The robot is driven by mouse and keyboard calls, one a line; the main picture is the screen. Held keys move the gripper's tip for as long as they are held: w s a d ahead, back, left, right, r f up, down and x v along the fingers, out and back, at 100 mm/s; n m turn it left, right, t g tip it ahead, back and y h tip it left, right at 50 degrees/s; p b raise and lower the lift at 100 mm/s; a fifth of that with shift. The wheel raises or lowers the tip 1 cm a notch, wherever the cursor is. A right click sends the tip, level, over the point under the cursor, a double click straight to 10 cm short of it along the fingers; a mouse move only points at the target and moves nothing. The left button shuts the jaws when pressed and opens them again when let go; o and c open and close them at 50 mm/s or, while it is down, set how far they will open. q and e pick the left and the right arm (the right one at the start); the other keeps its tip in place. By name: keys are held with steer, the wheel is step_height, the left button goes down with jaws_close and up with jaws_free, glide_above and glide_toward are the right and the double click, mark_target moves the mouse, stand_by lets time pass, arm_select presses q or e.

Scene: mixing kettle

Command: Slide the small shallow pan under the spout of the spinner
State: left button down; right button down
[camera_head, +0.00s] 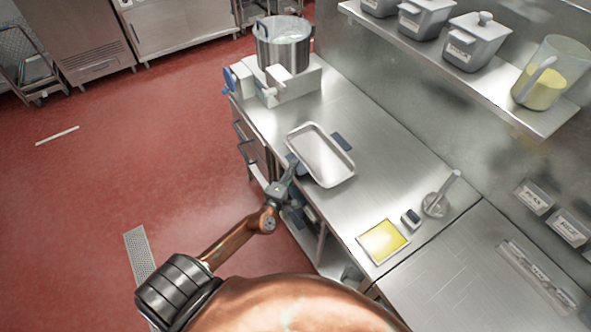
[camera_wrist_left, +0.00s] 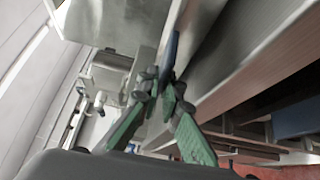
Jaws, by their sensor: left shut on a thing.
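The small shallow pan (camera_head: 320,157) is a rectangular metal tray with a blue handle on each long side. It lies on the steel counter, near its left edge. My left gripper (camera_head: 290,177) is at the pan's left handle, and in the left wrist view its fingers (camera_wrist_left: 168,85) are shut on that blue handle (camera_wrist_left: 171,48). The spinner (camera_head: 290,83) is a white machine at the far end of the counter, with a steel pot on top and a blue crank at its left. Its spout is too small to make out clearly. My right gripper is not in view.
The steel counter (camera_head: 385,165) is bare between pan and spinner. A yellow-filled tray (camera_head: 382,241), a small dark-topped item (camera_head: 410,218) and a pestle in a bowl (camera_head: 437,203) stand nearer. A wall shelf (camera_head: 440,55) holds lidded containers and a jug (camera_head: 548,75).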

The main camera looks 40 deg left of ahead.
mark_target(286, 157)
arm_select(q)
steer(key=shift+w+f, duration=0.15)
steer(key=shift+f, duration=0.25)
steer(key=shift+w+a+b, duration=0.25)
steer(key=shift+a+b, duration=0.45)
steer(key=a+b, duration=0.1)
steer(key=a, duration=0.1)
steer(key=w+a+b, duration=0.1)
steer(key=shift+w+a+f, duration=0.1)
steer(key=shift+w+a, duration=0.1)
steer(key=shift+a, duration=0.15)
steer(key=shift+w+a, duration=0.1)
steer(key=shift+a+r, duration=0.2)
steer(key=shift+a, duration=0.1)
